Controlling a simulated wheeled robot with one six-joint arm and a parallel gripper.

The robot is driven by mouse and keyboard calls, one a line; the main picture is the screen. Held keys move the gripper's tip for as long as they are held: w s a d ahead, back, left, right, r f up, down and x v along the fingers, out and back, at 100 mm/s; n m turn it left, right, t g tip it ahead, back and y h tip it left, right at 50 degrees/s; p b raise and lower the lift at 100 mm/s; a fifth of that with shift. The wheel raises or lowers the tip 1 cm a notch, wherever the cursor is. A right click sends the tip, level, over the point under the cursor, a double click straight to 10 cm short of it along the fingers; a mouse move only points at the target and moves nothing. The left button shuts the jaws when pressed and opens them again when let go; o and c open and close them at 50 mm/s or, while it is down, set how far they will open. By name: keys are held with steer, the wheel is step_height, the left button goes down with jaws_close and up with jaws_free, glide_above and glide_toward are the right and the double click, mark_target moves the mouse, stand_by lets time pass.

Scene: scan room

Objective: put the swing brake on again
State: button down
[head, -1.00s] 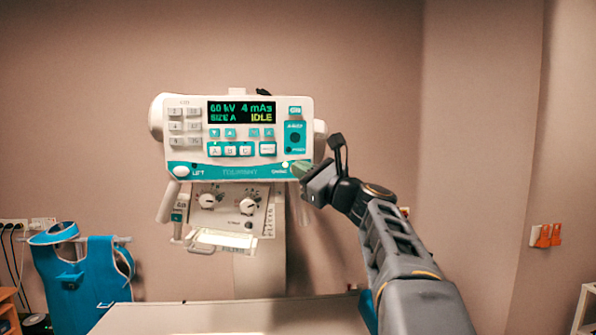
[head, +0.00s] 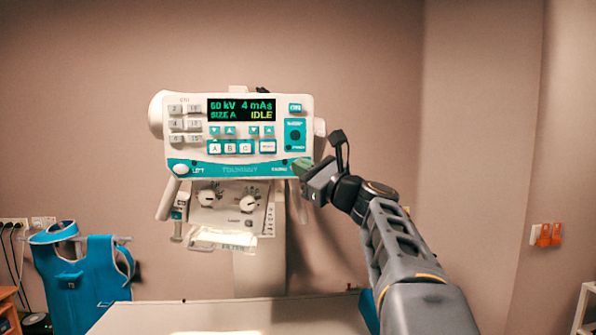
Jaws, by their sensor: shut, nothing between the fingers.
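The white and teal control panel (head: 238,137) of the X-ray tube head faces me, its display (head: 241,109) reading IDLE. The swing label (head: 279,170) is at the panel's lower right corner, with a small lamp (head: 285,162) above it that looks dark. Whether the tips touch a button there cannot be seen. A round white button (head: 181,170) sits at the lower left corner beside the left label (head: 198,170).
Below the panel is a housing with two knobs (head: 247,203) and a pale tray (head: 222,238). A table (head: 220,316) stretches across the front. A blue apron (head: 84,275) hangs at left. Orange clips (head: 548,235) are on the right wall. The space right of my arm is clear.

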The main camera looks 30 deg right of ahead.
steer(key=shift+s+a, duration=0.1)
steer(key=shift+s, duration=0.15)
steer(key=shift+s+a+b, duration=0.3)
steer(key=shift+s+b, duration=0.05)
steer(key=shift+s, duration=0.45)
steer(key=shift+s+a+b, duration=0.25)
steer(key=shift+s+b, duration=0.1)
steer(key=shift+s, duration=0.4)
steer(key=shift+s+a+b, duration=0.3)
steer(key=shift+s+b, duration=0.05)
steer(key=shift+s, duration=0.45)
